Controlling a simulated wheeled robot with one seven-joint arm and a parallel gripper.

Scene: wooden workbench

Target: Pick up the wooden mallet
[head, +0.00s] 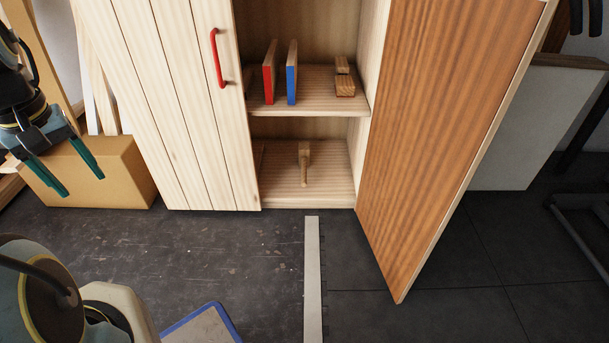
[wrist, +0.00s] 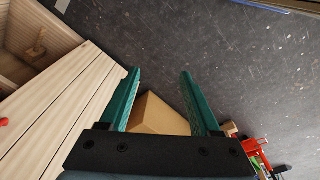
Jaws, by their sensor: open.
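The wooden mallet (head: 304,164) stands on the bottom shelf of the cabinet, its head at the top and its handle pointing down toward the front. It also shows small at the upper left in the wrist view (wrist: 36,50). My gripper (head: 84,183) is at the far left in the head view, in front of the cardboard box and well to the left of the mallet. Its green fingers are apart with nothing between them in the wrist view (wrist: 160,74). The right cabinet door (head: 455,110) is swung open; the left door (head: 185,105) covers the cabinet's left part.
The upper shelf (head: 318,105) holds a red book (head: 269,72), a blue book (head: 292,72) and wooden blocks (head: 345,84). A cardboard box (head: 120,175) stands left of the cabinet. A blue-edged panel (head: 205,325) lies at the front.

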